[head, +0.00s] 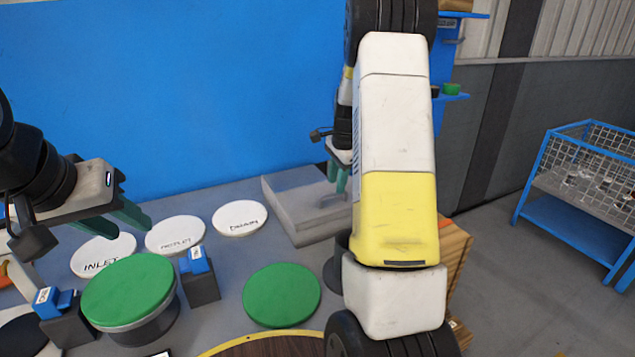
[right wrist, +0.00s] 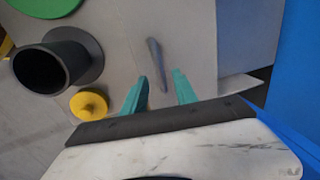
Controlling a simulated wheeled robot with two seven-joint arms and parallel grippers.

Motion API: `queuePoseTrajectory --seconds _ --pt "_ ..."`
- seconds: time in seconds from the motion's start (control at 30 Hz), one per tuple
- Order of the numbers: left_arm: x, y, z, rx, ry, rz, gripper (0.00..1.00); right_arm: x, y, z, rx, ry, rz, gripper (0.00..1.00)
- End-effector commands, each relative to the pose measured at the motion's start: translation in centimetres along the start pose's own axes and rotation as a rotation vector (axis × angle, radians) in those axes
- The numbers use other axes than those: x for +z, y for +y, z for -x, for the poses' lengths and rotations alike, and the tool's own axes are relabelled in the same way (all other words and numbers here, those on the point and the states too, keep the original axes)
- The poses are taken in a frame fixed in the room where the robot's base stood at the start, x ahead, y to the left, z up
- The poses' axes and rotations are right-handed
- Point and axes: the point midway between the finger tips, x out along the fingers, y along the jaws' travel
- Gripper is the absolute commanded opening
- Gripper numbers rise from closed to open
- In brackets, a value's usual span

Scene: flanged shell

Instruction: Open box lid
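A grey box (head: 295,212) with a flat lid stands on the table at the back, against the blue wall. A grey bar handle (right wrist: 157,65) lies on its lid in the right wrist view. My right gripper (head: 336,178) is above the box's right part, partly hidden by my own arm. In the right wrist view its two teal fingers (right wrist: 160,90) are apart with nothing between them. The handle is just beyond the fingertips, and I cannot tell the exact height gap. My left gripper (head: 122,220) is open and empty above the white discs at the left.
White labelled discs (head: 240,218), a green disc (head: 282,295) and a green-topped cylinder (head: 128,290) lie left and in front of the box. A dark flanged pipe (right wrist: 55,68) and yellow knob (right wrist: 89,103) are near my right gripper. A blue wire cart (head: 580,195) stands right.

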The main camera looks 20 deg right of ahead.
Motion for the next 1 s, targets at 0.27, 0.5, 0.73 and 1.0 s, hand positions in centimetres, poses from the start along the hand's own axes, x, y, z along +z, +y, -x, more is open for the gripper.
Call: queuePoseTrajectory --seconds 0.27,0.5,0.73,1.0 --pt "0.0 0.0 0.0 0.000 0.000 0.000 0.36 0.1 0.0 -2.9 0.000 -0.001 0.001 0.34" --pt "0.0 0.0 0.0 0.000 0.000 0.000 0.36 0.1 0.0 -3.0 -0.001 -0.001 0.002 0.34" --pt "0.0 0.0 0.0 0.000 0.000 0.000 0.36 0.1 0.0 -3.0 -0.001 -0.001 0.002 0.00" --pt "0.0 0.0 0.0 0.000 0.000 0.000 0.36 0.1 0.0 -2.9 -0.001 -0.001 0.002 0.00"
